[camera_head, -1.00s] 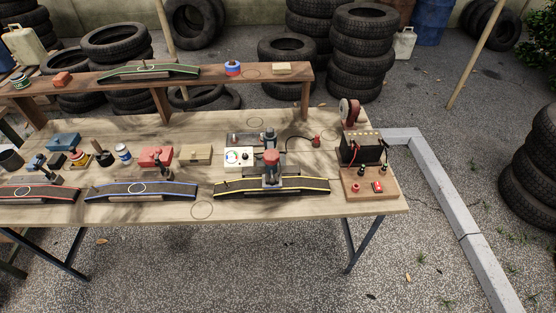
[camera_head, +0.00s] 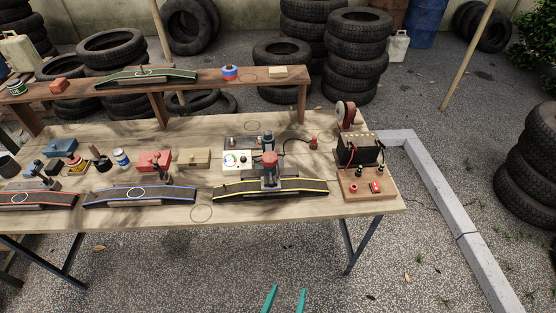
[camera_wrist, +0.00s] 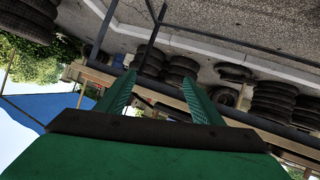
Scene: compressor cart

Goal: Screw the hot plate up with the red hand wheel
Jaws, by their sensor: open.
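A red hand wheel (camera_head: 269,158) tops a grey upright clamp (camera_head: 269,176) on a black strip with yellow edges (camera_head: 305,186), near the table's front edge. The hot plate cannot be made out clearly at this size; the clamp hides what is under it. My gripper (camera_head: 286,297) shows at the bottom edge of the head view, in front of and well apart from the table. Its two green fingers are spread and empty. In the wrist view my gripper (camera_wrist: 160,88) is also open, with nothing between the fingers; neither wheel nor clamp is recognisable there.
A white gauge box (camera_head: 237,161) stands left of the clamp. Blue-edged (camera_head: 170,196) and red-edged strips lie left. Ground before the table is clear; tyres stand behind.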

